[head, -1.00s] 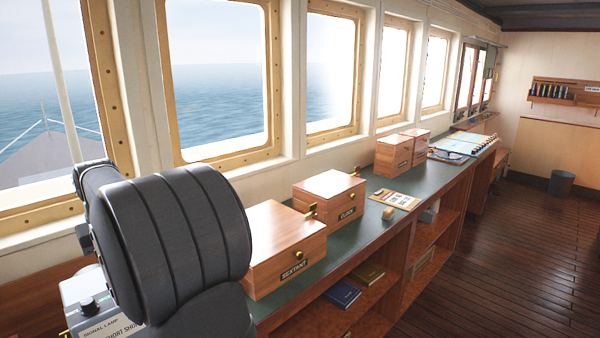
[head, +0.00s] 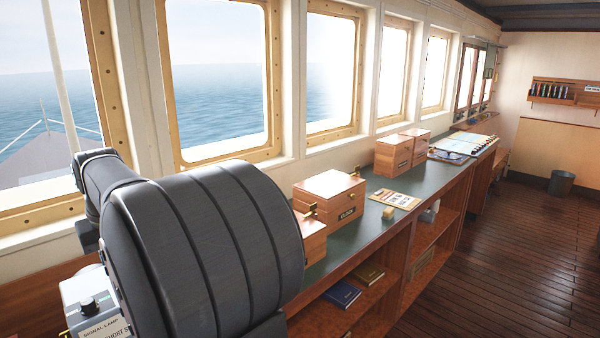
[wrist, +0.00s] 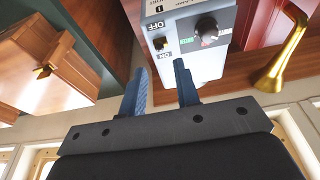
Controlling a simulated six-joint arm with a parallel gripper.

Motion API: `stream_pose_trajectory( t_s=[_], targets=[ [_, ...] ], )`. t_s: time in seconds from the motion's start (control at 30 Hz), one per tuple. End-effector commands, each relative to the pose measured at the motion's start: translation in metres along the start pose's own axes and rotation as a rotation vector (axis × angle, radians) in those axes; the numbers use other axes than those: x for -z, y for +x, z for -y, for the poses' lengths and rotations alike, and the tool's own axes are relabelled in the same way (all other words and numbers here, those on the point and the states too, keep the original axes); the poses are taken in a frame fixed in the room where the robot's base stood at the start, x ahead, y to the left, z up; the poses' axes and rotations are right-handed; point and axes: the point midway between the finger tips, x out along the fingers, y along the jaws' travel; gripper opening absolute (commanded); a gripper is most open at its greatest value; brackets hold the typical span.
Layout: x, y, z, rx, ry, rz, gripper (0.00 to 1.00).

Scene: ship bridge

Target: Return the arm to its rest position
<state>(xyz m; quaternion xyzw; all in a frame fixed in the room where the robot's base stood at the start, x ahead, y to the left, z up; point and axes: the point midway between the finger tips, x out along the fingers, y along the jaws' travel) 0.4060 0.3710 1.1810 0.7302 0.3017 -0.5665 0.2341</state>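My gripper (wrist: 164,68) shows in the wrist view with its two dark blue fingers apart and nothing between them. Its fingertips point toward the lower edge of the white signal lamp box (wrist: 205,68), which carries a toggle switch (wrist: 160,43) between OFF and ON marks and a dark knob (wrist: 206,28). I cannot tell whether the fingertips touch the box. In the head view, my dark ribbed arm fills the lower left, and my gripper is hidden. The signal lamp box (head: 78,292) shows partly at the lower left there.
A wooden box labelled CLOCK (head: 328,195) stands on the green-topped counter (head: 358,228). Another wooden box (head: 312,243) is mostly behind my arm. A card (head: 395,199) and more boxes (head: 394,155) lie farther along.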

Motion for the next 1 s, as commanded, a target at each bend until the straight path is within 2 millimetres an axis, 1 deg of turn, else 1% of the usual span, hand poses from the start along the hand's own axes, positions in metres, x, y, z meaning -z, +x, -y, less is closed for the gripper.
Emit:
stream_pose_trajectory(
  t_s=[0.03,0.1,0.3,0.4,0.5,0.67,0.9,0.93,1.0],
  targets=[
    [0.001,-0.011,0.000,0.000,0.000,-0.003,0.29],
    [0.001,-0.025,0.000,0.000,0.000,-0.004,0.29],
    [0.005,-0.062,0.000,-0.001,-0.001,0.005,0.29],
    [0.005,-0.076,0.000,-0.001,-0.002,0.008,0.29],
    [0.005,-0.086,0.000,-0.001,-0.002,0.008,0.29],
    [0.005,-0.093,0.000,-0.001,-0.002,0.010,0.29],
    [0.005,-0.094,0.000,-0.001,-0.002,0.010,0.29],
    [0.005,-0.094,0.000,-0.001,-0.002,0.010,0.27],
    [0.005,-0.093,0.000,-0.001,-0.002,0.010,0.13]
  ],
)
